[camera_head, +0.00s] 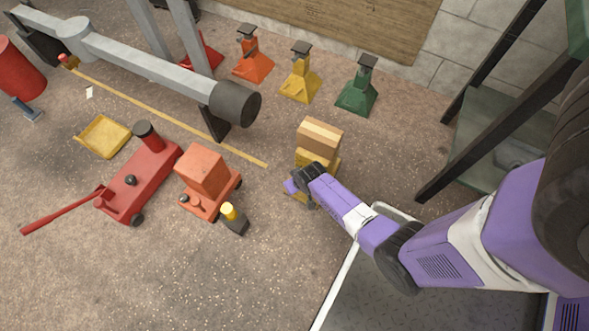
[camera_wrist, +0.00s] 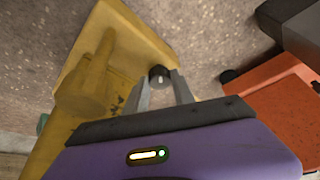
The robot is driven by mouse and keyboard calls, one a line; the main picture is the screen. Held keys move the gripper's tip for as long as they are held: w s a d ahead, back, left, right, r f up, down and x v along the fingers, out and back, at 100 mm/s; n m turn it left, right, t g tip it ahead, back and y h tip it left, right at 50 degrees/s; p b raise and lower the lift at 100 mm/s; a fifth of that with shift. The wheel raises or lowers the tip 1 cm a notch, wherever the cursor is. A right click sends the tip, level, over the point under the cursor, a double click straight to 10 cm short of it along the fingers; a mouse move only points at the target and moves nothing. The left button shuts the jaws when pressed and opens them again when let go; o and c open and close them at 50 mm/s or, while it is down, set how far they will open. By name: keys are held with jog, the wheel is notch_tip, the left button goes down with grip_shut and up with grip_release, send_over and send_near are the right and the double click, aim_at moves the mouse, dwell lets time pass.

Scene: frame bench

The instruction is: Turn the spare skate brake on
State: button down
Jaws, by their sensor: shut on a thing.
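A yellow skate (camera_head: 332,170) bearing a tan wooden block (camera_head: 318,138) stands on the floor right of centre in the head view. My gripper (camera_head: 292,188) is low at its near left side, partly hidden by my arm. In the wrist view the yellow skate (camera_wrist: 118,42) fills the left and top. There, a small dark round knob (camera_wrist: 159,72) with a pale mark sits between the fingertips of my gripper (camera_wrist: 161,80), which is shut on it. I take this knob as the brake; its on or off position cannot be read.
An orange skate (camera_head: 206,207) with an orange box stands to the left, beside a dark block with a yellow top (camera_head: 234,219). A red floor jack (camera_head: 137,187) lies farther left. Coloured stands, such as the green one (camera_head: 358,93), line the back. A dark rack (camera_head: 470,160) stands right.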

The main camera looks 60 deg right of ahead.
jog(key=c, duration=1.1)
grip_release()
jog(key=shift+o, duration=0.2)
jog(key=p+v, duration=0.4)
jog(key=v, duration=0.3)
jog(key=shift+s+r+p, duration=0.15)
jog(key=shift+r+p, duration=0.2)
